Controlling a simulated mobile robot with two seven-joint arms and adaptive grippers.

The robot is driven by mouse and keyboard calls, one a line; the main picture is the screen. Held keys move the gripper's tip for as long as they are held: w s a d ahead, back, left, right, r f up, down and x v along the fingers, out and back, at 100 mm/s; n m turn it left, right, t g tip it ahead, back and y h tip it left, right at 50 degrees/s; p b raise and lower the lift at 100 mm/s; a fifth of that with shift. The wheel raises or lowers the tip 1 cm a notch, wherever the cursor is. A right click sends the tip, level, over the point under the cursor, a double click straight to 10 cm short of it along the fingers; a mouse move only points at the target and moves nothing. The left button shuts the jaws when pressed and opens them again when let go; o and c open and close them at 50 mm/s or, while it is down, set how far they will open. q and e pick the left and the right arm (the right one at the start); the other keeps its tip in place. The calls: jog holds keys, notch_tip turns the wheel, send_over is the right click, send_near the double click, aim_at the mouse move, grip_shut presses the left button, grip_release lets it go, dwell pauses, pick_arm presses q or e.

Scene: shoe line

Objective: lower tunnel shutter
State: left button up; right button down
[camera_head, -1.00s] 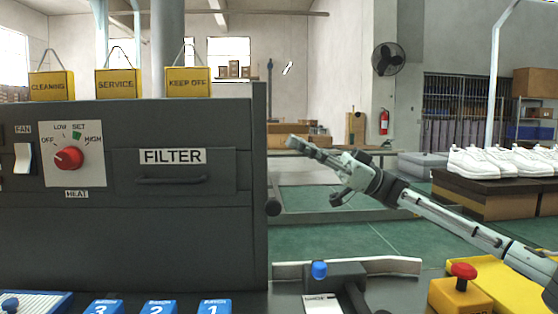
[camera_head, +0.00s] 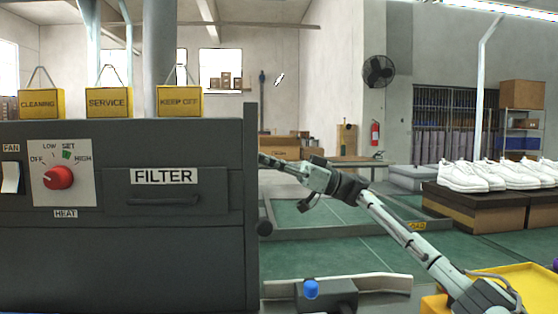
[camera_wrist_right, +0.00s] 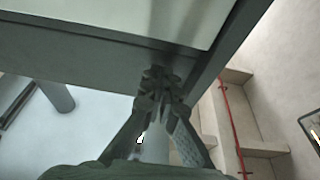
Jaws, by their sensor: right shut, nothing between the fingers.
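The dark grey tunnel housing (camera_head: 120,265) fills the left of the head view, with a drawer labelled FILTER (camera_head: 166,192) on its front. Its right end face is seen almost edge-on, so I cannot make out the shutter there. My right gripper (camera_head: 266,159) is at the right edge of the housing, its tip partly hidden. In the right wrist view my right gripper (camera_wrist_right: 163,84) is shut and empty. Its fingertips are at a dark grey bar (camera_wrist_right: 85,55) below a pale panel (camera_wrist_right: 110,18); I cannot tell whether they touch. My left gripper is not in view.
Yellow signs (camera_head: 108,102) stand on the housing. A red heat knob (camera_head: 58,177) is on its front. A blue-knobbed fixture (camera_head: 311,289) and a yellow tray (camera_head: 508,277) are in front at the right. White shoes (camera_head: 465,178) stand on boxes farther back.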

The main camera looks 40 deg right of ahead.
aim_at(262, 210)
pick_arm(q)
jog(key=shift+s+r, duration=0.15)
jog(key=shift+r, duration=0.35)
pick_arm(e)
jog(key=shift+d+f, duration=0.15)
jog(key=shift+f, duration=1.55)
jog(key=shift+f, duration=0.15)
notch_tip(262, 210, down, 8)
jog(key=shift+b, duration=0.65)
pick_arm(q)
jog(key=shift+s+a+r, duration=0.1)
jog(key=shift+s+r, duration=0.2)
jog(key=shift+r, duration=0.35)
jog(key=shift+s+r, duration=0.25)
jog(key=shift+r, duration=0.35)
pick_arm(e)
jog(key=shift+f, duration=0.35)
notch_tip(262, 210, up, 11)
jog(key=shift+s+f, duration=0.1)
